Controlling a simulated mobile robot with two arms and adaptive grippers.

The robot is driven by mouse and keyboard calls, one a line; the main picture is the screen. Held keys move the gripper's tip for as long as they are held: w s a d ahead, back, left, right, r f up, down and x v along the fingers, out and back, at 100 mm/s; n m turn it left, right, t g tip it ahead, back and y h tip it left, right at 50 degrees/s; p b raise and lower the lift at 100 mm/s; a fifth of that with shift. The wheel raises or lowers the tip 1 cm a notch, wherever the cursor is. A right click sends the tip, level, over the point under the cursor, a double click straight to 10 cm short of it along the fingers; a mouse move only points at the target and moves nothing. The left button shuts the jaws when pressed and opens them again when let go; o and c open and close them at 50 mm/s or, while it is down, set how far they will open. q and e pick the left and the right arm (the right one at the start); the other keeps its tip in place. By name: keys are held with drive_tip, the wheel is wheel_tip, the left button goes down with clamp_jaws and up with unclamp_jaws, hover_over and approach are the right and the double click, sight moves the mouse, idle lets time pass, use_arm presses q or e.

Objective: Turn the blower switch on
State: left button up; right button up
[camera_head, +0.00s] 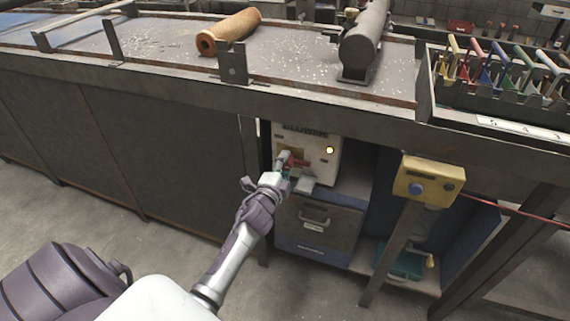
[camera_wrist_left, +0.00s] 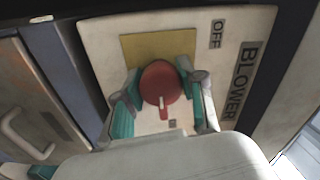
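The blower box (camera_head: 319,150) is a cream panel under the workbench; its "BLOWER" and "OFF" lettering (camera_wrist_left: 217,34) reads sideways in the left wrist view. Its red rotary switch (camera_wrist_left: 160,82) sits by a yellow plate (camera_wrist_left: 135,50). The switch's white pointer mark points toward the bottom of the wrist view, not at "OFF". The switch also shows in the head view (camera_head: 300,163). My left gripper (camera_head: 284,162) is at the panel. In the wrist view its teal-padded fingers (camera_wrist_left: 160,95) stand either side of the switch, apparently with narrow gaps. My right gripper is out of view.
A yellow box with a blue button (camera_head: 428,180) stands on a post to the right. A grey drawer unit (camera_head: 318,225) is below the blower box. The workbench edge (camera_head: 200,75) overhangs above, with a rusty tube (camera_head: 235,28) and a rack of coloured-handled tools (camera_head: 500,75) on top.

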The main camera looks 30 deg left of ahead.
use_arm(q)
drive_tip(key=o, duration=0.5)
drive_tip(key=v, duration=1.2)
drive_tip(key=shift+f, duration=0.1)
